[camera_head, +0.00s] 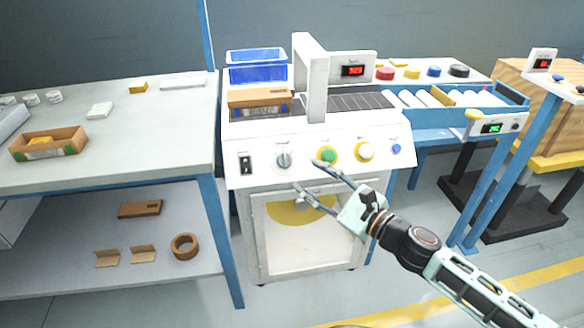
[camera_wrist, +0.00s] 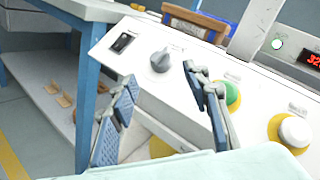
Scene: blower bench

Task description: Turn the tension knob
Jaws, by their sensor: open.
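A grey rotary knob (camera_head: 283,160) sits on the white sloped control panel of the machine, between a black switch and a green button. Its label is too small to read, so I cannot confirm it is the tension knob. It also shows in the wrist view (camera_wrist: 160,61), with a raised grip bar. My gripper (camera_head: 307,175) is open and empty, in front of the panel and to the lower right of the knob. In the wrist view the open fingers (camera_wrist: 160,76) frame the knob from the near side, and neither visibly touches it.
Right of the knob are a green button (camera_head: 327,155), a white button (camera_head: 365,151) on a yellow ring and a small blue button (camera_head: 396,148). A black switch (camera_head: 245,164) is left. A white upright (camera_head: 316,85) rises behind. A workbench (camera_head: 120,140) stands left.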

